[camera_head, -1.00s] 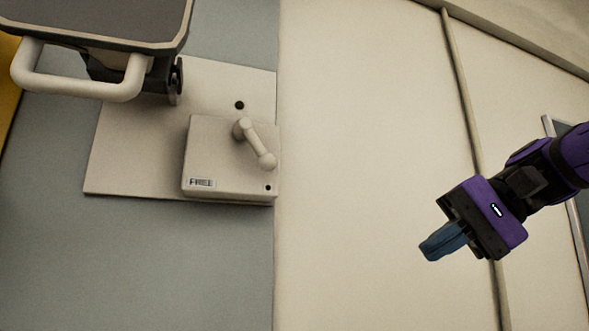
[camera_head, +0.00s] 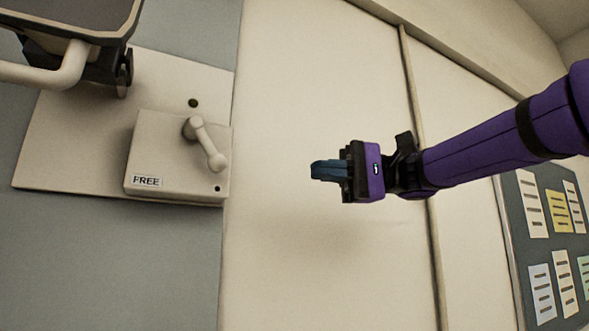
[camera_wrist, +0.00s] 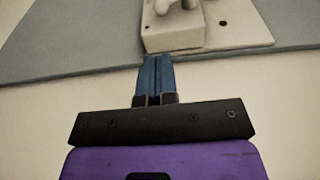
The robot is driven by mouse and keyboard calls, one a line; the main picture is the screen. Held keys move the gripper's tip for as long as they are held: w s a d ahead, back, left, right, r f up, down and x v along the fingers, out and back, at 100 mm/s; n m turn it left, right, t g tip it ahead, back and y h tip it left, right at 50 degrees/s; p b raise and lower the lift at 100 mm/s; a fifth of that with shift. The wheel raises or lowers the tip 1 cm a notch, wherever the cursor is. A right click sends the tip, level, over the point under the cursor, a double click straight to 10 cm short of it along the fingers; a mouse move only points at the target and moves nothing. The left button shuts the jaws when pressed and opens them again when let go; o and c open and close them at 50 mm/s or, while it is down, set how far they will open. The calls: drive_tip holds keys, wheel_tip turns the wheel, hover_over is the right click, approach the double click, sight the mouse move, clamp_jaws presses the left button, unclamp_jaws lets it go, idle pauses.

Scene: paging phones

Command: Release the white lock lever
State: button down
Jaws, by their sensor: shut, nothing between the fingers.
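The white lock lever (camera_head: 204,143) sits on a white box (camera_head: 170,157) labelled "FREE", mounted on a pale plate (camera_head: 70,125) on the wall. The lever slants down to the right from its upper pivot. My gripper (camera_head: 314,171) is to the right of the box, apart from it, with its blue fingers shut and empty, pointing left. In the wrist view my shut fingers (camera_wrist: 156,62) point toward the box (camera_wrist: 172,35). The lever (camera_wrist: 178,5) is partly cut off at the top edge there.
A dark-topped, trolley-like thing with a white handle (camera_head: 70,70) hangs into the upper left, above the plate. A notice board (camera_head: 545,240) with papers is at the far right. The pale wall between box and gripper is clear.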

approach(206, 145)
drive_tip(key=a, duration=0.1)
drive_tip(key=a+f, duration=0.1)
drive_tip(key=a, duration=0.1)
drive_tip(key=a+f, duration=0.1)
drive_tip(key=shift+s+a+f, duration=0.15)
drive_tip(key=shift+s+a, duration=0.05)
drive_tip(key=shift+s, duration=0.1)
drive_tip(key=shift+f, duration=0.1)
